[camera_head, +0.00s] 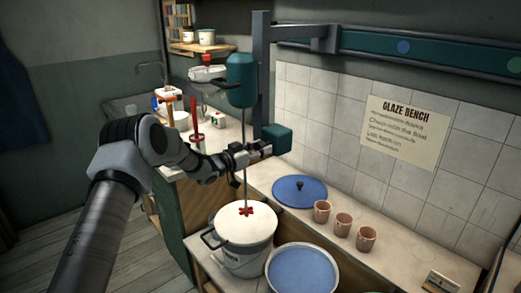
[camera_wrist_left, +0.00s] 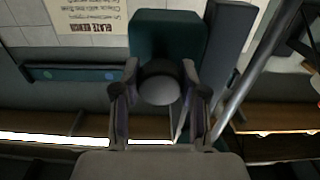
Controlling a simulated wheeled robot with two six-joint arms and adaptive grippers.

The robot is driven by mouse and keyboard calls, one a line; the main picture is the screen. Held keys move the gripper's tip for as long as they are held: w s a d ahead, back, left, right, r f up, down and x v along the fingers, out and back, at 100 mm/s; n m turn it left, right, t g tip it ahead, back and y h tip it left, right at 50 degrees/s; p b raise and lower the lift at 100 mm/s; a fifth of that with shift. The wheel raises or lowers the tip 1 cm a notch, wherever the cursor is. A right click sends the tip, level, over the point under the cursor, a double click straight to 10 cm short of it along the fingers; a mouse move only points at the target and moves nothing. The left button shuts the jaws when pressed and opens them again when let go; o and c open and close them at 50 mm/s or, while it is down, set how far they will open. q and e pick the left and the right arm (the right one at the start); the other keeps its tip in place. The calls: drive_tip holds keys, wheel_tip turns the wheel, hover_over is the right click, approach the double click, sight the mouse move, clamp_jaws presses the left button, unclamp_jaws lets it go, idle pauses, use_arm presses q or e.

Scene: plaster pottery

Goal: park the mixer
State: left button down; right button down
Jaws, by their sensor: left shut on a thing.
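The mixer has a teal motor body (camera_head: 241,80) on a dark upright bracket that hangs from a wall rail (camera_head: 405,55). Its thin shaft runs down to a red paddle (camera_head: 246,210) at the white top of the bucket (camera_head: 244,258); I cannot tell whether it touches. A teal block (camera_head: 277,138) sits at the bracket's lower end. My left gripper (camera_head: 262,151) is at this block, shut on the mixer's handle. In the left wrist view the round grey handle end (camera_wrist_left: 160,88) is between the fingers, with the teal block (camera_wrist_left: 165,35) beyond. My right gripper is out of view.
A blue lid (camera_head: 300,190) and several terracotta cups (camera_head: 342,224) stand on the bench along the tiled wall. A blue-topped bucket (camera_head: 302,268) stands right of the white one. Red-handled tools (camera_head: 195,130) and pots stand behind my left arm. Open floor lies at left.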

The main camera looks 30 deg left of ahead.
use_arm(q)
drive_tip(key=shift+d, duration=0.1)
drive_tip(key=c, duration=0.6)
unclamp_jaws()
drive_tip(key=shift+c, duration=0.2)
drive_tip(key=shift+d+r, duration=0.1)
drive_tip(key=shift+d, duration=0.05)
drive_tip(key=shift+s, duration=0.1)
drive_tip(key=shift+s+a, duration=0.3)
drive_tip(key=shift+s, duration=0.1)
drive_tip(key=v, duration=1.1)
drive_tip(key=shift+d, duration=0.1)
